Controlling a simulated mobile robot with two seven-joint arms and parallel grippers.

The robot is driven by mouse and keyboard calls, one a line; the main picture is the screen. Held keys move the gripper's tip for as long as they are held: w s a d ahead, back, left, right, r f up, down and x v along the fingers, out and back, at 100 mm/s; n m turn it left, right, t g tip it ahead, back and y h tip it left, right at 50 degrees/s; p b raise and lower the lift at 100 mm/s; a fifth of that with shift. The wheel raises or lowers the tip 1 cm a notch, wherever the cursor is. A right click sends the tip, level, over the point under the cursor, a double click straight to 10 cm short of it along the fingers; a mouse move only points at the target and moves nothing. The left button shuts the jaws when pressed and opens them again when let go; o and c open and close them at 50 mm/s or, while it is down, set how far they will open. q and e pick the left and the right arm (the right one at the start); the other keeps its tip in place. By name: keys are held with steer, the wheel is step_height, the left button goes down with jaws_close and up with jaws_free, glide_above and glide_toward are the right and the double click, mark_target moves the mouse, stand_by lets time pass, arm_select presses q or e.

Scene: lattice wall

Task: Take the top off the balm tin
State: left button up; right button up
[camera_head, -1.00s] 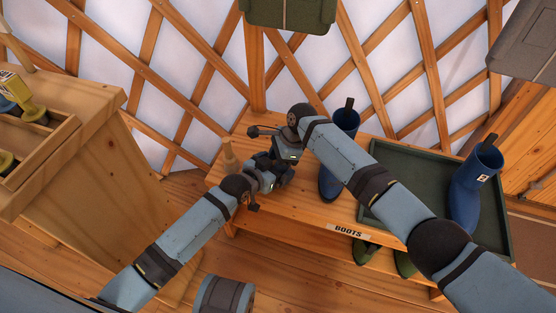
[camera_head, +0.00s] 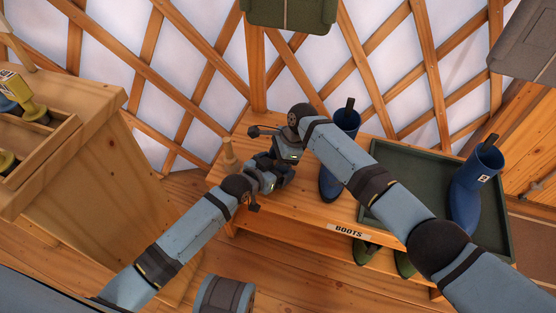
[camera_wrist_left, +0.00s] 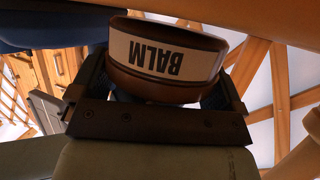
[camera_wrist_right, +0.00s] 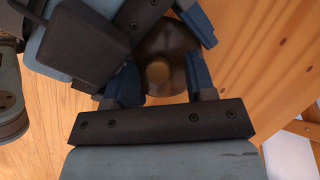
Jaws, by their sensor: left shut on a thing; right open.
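The balm tin is a round brown tin with a white band reading BALM, upside down in the left wrist view (camera_wrist_left: 165,55). My left gripper (camera_wrist_left: 160,85) is shut on its sides. In the right wrist view, the brown top with its small round knob (camera_wrist_right: 158,72) lies between the fingers of my right gripper (camera_wrist_right: 162,88), which is open. I cannot tell whether either right finger touches it. In the head view, the left gripper (camera_head: 268,177) and right gripper (camera_head: 287,152) meet above the bench and hide the tin.
The wooden bench (camera_head: 290,212) with a BOOTS label is below the grippers. A blue boot (camera_head: 332,182) stands close to the right arm. Another blue boot (camera_head: 466,200) stands in a green tray (camera_head: 405,160) at right.

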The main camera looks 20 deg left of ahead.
arm_select(q)
steer(key=shift+w+a+r, duration=0.1)
steer(key=shift+w+r, duration=0.05)
arm_select(e)
steer(key=shift+s+a, duration=0.1)
steer(key=shift+s, duration=0.05)
